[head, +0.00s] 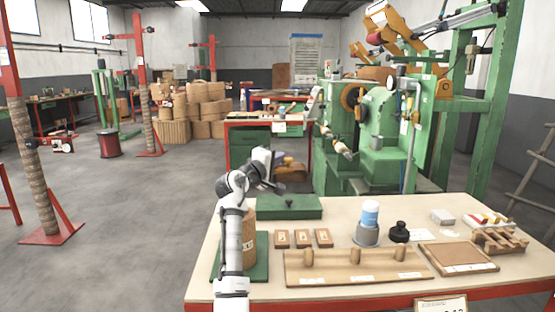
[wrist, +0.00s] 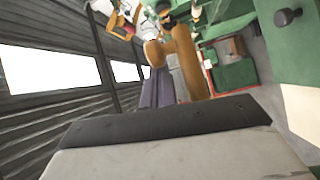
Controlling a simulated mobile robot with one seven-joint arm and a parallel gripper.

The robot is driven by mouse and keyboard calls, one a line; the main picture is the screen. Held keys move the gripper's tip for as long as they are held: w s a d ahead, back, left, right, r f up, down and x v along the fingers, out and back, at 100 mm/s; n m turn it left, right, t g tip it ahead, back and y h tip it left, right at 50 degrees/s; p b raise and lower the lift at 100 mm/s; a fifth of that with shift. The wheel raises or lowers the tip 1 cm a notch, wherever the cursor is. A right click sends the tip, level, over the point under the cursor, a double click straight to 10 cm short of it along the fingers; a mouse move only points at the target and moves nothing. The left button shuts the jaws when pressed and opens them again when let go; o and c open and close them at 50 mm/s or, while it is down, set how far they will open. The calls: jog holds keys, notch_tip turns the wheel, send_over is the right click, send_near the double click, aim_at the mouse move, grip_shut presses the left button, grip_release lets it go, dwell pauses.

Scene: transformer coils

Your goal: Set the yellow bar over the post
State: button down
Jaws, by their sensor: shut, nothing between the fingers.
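My gripper (head: 278,186) is small and dark in the head view, at the end of my bent white arm. It is shut and empty, above and behind the green box at the table's back edge. No yellow bar can be made out clearly in either view. Three short wooden posts, left (head: 309,256), middle (head: 355,256) and right (head: 400,253), stand upright on a long wooden board (head: 340,272) at the front of the table. I cannot tell which post is meant. A wooden cylinder (head: 250,236) stands on a green base, partly hidden by my arm.
Green machines stand behind.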

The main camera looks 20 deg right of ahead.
jog(key=shift+s+a+p, duration=0.1)
jog(key=shift+s+p, duration=0.2)
jog(key=shift+s, duration=0.3)
jog(key=s+a+m+g+h+p, duration=0.4)
jog(key=s+a+m+g, duration=0.2)
jog(key=s+a+g, duration=0.2)
jog(key=shift+s+a+g, duration=0.3)
jog(key=shift+s+g, duration=0.25)
jog(key=shift+g, duration=0.15)
dwell(0.3)
jog(key=shift+a, duration=0.1)
dwell(1.3)
